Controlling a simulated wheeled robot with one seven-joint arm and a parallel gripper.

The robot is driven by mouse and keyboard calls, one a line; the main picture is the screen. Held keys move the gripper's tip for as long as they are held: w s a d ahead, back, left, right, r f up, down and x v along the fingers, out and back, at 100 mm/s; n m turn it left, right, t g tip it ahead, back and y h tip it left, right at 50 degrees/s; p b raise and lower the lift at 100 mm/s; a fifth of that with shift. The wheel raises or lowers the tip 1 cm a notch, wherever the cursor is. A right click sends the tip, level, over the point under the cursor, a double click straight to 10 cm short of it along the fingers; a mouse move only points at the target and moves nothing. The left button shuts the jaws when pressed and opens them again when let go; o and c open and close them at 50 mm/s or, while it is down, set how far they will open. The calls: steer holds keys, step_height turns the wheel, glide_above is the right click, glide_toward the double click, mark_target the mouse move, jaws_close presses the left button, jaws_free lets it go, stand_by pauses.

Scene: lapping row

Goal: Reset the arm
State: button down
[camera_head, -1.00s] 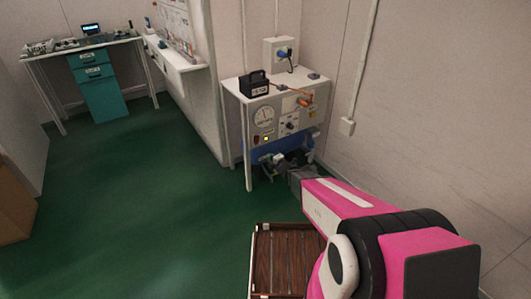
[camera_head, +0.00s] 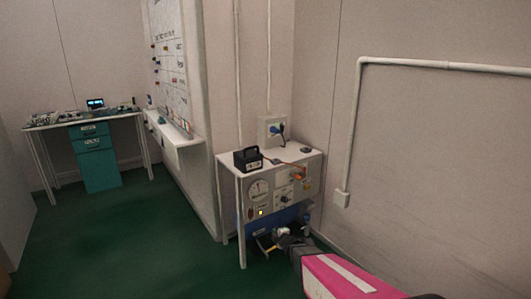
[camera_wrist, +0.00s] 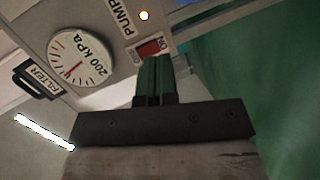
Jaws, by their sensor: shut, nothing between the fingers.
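My arm is the pink and black link at the lower right of the head view, reaching toward the white pump bench (camera_head: 285,185). My gripper shows in the wrist view (camera_wrist: 153,62) as two dark green fingers side by side, shut with nothing between them. In that view the fingertips lie in front of the bench's panel, near the red pump switch (camera_wrist: 149,48). I cannot tell whether they touch it. A round 200 kPa gauge (camera_wrist: 80,57) is to their left.
A black box (camera_head: 248,160) with an orange lead stands on the bench. Blue and dark equipment (camera_head: 282,222) sits under it. A desk with teal drawers (camera_head: 95,160) stands at the far left. Green floor (camera_head: 130,240) is clear at left. A wall is close at right.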

steer(key=s+d+r+m+g+h, duration=0.5)
steer(key=s+d+m+h, duration=0.2)
steer(key=d+m, duration=0.4)
steer(key=s+d+r+m+g, duration=0.1)
steer(key=s+r+m+g, duration=0.2)
steer(key=s, duration=0.6)
steer(key=s+d+r+m+g+y, duration=0.1)
steer(key=s+r+m+g, duration=0.3)
steer(key=s, duration=0.5)
steer(key=m+g, duration=0.2)
steer(key=shift+s+r+m, duration=0.2)
steer(key=shift+m, duration=0.1)
